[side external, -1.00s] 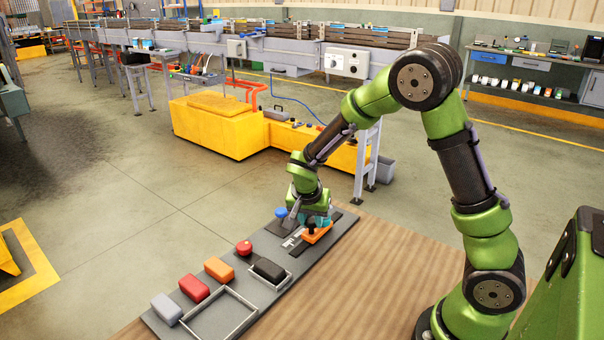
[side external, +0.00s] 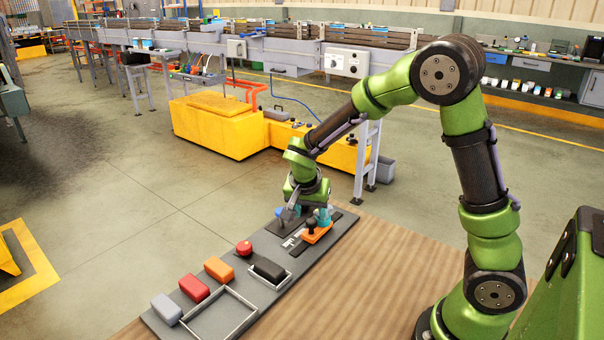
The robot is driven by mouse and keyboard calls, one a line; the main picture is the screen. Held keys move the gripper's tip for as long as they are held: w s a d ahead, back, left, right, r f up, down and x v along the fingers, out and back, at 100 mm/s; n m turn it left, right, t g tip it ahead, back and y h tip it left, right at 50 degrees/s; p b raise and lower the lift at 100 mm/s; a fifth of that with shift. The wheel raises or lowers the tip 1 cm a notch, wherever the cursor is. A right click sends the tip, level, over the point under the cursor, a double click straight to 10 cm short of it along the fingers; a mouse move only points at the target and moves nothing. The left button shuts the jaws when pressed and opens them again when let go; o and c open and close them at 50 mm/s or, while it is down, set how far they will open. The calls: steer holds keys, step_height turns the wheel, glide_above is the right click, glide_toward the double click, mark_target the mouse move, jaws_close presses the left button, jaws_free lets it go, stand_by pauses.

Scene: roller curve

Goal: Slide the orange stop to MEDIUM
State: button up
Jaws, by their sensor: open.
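The orange stop (side external: 318,235) sits on the dark track at the far right end of the grey panel (side external: 205,272). A black knob (side external: 311,226) stands up from it. White markings (side external: 292,241) lie on the panel just left of the stop; they are too small to read. My gripper (side external: 317,215) is open, pointing down with teal fingertips close over and behind the knob. I cannot tell whether a fingertip touches the knob or the stop.
A blue button (side external: 278,212) is partly hidden by my gripper. A red button (side external: 244,248), a black block (side external: 269,269) in a small frame, orange (side external: 219,268), red (side external: 194,288) and grey (side external: 166,308) blocks and an empty frame (side external: 222,318) occupy the panel's nearer part.

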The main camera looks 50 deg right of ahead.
steer(key=v, duration=1.3)
steer(key=s+a+r+n+t+y, duration=0.1)
steer(key=s+a+n+t+y, duration=0.1)
steer(key=s, duration=0.5)
steer(key=s+a+r+n+t+y, duration=0.2)
steer(key=s+a+n+t+y, duration=0.1)
steer(key=s+n, duration=0.4)
steer(key=shift+a+r+y, duration=0.3)
steer(key=shift+a+y, duration=0.3)
steer(key=shift+a, duration=0.05)
